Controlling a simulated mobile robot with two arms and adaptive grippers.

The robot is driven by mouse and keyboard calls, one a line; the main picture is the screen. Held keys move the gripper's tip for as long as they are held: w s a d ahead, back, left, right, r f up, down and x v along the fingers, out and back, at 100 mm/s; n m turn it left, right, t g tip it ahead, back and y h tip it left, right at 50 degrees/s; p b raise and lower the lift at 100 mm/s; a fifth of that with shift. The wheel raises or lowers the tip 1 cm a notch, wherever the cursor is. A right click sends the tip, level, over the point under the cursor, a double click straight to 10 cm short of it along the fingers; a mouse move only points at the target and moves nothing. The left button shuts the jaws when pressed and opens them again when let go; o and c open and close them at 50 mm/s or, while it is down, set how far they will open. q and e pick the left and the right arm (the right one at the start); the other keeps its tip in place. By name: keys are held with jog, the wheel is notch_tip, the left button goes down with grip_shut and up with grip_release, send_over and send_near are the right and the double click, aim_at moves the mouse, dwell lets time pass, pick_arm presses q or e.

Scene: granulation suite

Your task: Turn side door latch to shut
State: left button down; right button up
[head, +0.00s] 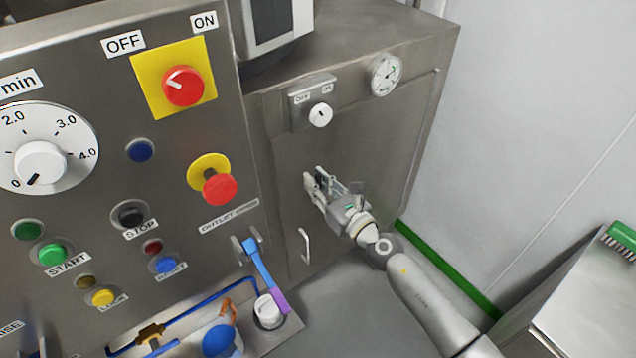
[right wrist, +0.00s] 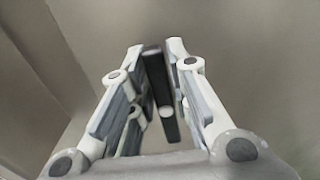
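The side door (head: 285,200) is a grey steel panel on the machine's right-hand face, with a pale D-shaped handle (head: 305,245) low on it. My right gripper (head: 317,186) is in front of this panel, above and right of the handle. In the right wrist view, a dark bar with a round pale pivot, apparently the latch (right wrist: 160,95), lies between the two fingers (right wrist: 155,55). The fingers stand apart around it, and I cannot tell whether either touches it. In the head view the gripper mostly hides the latch. My left gripper is not in view.
Above the gripper are a small white-knobbed OFF/ON switch (head: 320,115) and a round gauge (head: 386,75). A control panel with a red emergency button (head: 220,188) stands to the left. A steel cabinet (head: 585,300) is at the lower right, with open floor before it.

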grip_shut()
jog(key=shift+d+m, duration=0.1)
jog(key=shift+m, duration=0.2)
jog(key=m, duration=0.3)
jog(key=shift+w+d, duration=0.25)
jog(key=shift+d, duration=0.05)
jog(key=shift+w+d+f+m+p, duration=0.2)
jog(key=shift+f+m, duration=0.2)
jog(key=shift+m, duration=2)
jog(key=shift+w+d+f+m+p, duration=0.2)
jog(key=shift+f+m, duration=0.25)
jog(key=shift+m, duration=1.95)
jog(key=shift+w+d+f+m+p, duration=0.15)
jog(key=shift+d+f+m, duration=0.2)
jog(key=shift+m, duration=2.05)
jog(key=shift+s+a, duration=0.1)
jog(key=o, duration=0.8)
grip_release()
